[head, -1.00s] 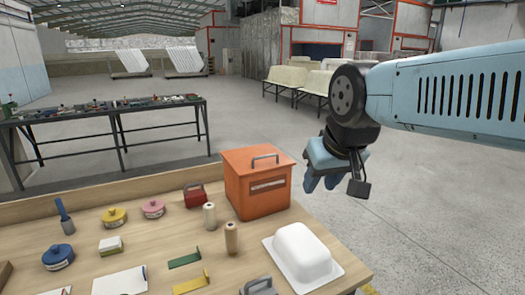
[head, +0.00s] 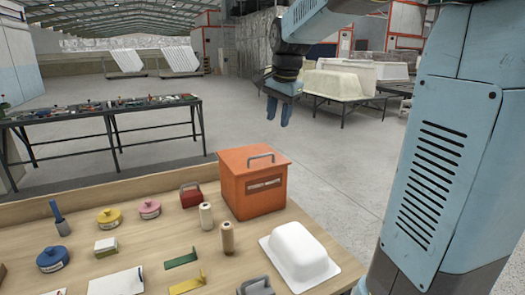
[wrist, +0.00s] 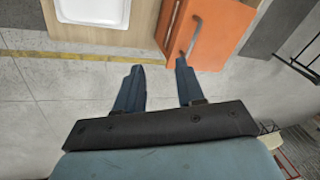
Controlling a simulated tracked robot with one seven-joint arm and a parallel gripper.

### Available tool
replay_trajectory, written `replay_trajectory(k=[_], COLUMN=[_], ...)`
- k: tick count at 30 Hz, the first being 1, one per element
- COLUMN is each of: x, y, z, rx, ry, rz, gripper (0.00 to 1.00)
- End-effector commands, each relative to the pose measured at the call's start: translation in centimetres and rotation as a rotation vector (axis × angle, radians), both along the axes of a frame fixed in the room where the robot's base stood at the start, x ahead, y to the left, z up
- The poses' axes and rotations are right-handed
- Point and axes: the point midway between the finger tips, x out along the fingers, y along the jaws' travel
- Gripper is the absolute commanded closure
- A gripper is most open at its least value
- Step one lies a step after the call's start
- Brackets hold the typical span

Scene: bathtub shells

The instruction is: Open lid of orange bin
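The orange bin (head: 252,190) stands at the back right corner of the wooden table. Its lid is shut and carries a grey-blue bar handle (head: 261,156) on top. In the wrist view the orange bin (wrist: 222,32) is at the top right, with its handle (wrist: 191,38) just above the right finger in the picture. My gripper (head: 277,108) hangs pointing down, above and behind the bin, apart from it. In the wrist view my gripper (wrist: 157,78) has its two blue fingers apart with nothing between them.
Open concrete floor (head: 200,110) lies behind the table.

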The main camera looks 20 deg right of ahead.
Motion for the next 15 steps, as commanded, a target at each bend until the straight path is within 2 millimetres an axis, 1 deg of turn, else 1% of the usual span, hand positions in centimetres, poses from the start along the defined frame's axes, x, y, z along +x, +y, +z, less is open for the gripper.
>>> replay_trajectory(k=[1,6,9,12,15], x=[2.0,7.3,9.7,11.3,12.2], y=[-0.1,-0.5,-0.6,-0.8,-0.8], z=[-0.4,-1.5,-2.2,-2.8,-3.1], rx=[0.017,0.070,0.092,0.107,0.115], ry=[0.017,0.062,0.081,0.096,0.103], rz=[-0.052,-0.230,-0.314,-0.374,-0.408], gripper=[0.62,0.62,0.62,0.62,0.62])
